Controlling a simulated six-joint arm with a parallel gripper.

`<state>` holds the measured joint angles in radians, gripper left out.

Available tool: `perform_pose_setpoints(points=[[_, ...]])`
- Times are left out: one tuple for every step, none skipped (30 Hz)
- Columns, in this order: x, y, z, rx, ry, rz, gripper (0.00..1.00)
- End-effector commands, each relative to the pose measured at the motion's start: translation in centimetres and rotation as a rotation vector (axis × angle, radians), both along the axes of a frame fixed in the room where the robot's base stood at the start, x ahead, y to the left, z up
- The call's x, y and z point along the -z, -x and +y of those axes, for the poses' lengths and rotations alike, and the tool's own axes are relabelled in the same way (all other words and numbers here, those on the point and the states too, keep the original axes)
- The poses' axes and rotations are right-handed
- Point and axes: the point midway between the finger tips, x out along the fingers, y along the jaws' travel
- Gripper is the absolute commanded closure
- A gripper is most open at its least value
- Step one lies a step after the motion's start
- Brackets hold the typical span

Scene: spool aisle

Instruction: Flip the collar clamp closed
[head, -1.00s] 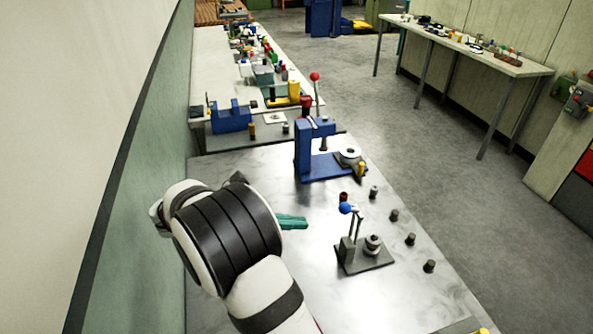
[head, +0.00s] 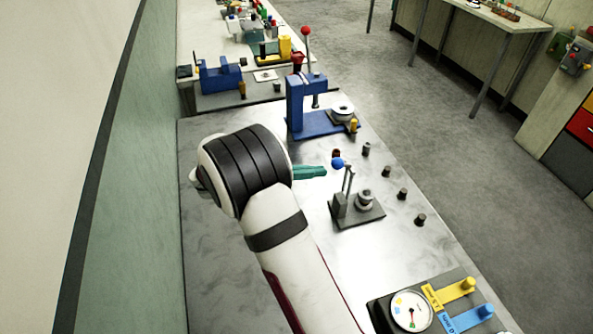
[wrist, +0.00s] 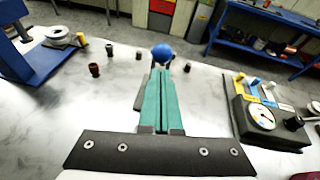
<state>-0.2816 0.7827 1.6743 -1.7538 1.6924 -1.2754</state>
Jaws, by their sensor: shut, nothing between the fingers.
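The collar clamp (head: 358,212) is a small grey fixture on the metal bench, with a base plate, a round collar part and a lever. Its lever stands up, slightly tilted, and ends in a blue ball knob (head: 338,163). In the wrist view the blue knob (wrist: 161,53) shows just beyond the fingertips; the rest of the clamp is mostly hidden behind the fingers. My gripper (head: 325,171) has green fingers, shut and empty, pointing at the knob from the left in the head view. The fingers (wrist: 163,72) lie together in the wrist view. I cannot tell whether they touch the knob.
A blue press (head: 300,110) stands behind the clamp. Several dark pegs (head: 402,194) line the bench's right side. A gauge box (head: 411,310) with yellow and blue levers sits at the near right. The bench left of the clamp is bare.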

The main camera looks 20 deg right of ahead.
Motion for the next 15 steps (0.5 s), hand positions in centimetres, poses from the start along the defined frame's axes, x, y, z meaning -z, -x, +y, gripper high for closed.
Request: perform_pose_setpoints(points=[[0.17, -0.02, -0.5, 0.002, 0.0, 0.002, 1.0], [0.24, -0.04, -0.7, 0.001, 0.0, 0.001, 1.0], [0.32, -0.06, -0.9, 0.001, 0.0, 0.001, 1.0], [0.36, -0.08, -1.01, 0.001, 0.0, 0.001, 1.0], [0.39, -0.09, -1.09, 0.0, 0.0, 0.001, 1.0], [0.41, -0.1, -1.14, 0.0, 0.0, 0.0, 1.0], [0.42, -0.11, -1.17, 0.0, 0.0, 0.0, 1.0], [0.42, -0.11, -1.17, 0.0, 0.0, 0.0, 1.0], [0.41, -0.11, -1.16, 0.0, 0.0, 0.0, 1.0], [0.41, -0.11, -1.15, 0.0, 0.0, 0.0, 1.0], [0.41, -0.11, -1.15, 0.0, 0.0, 0.0, 1.0], [0.41, -0.11, -1.15, 0.0, 0.0, 0.0, 1.0], [0.41, -0.11, -1.15, 0.0, -0.001, 0.0, 1.0], [0.4, -0.11, -1.15, 0.0, -0.001, 0.0, 1.0], [0.38, -0.12, -1.16, 0.0, -0.002, 0.0, 1.0]])
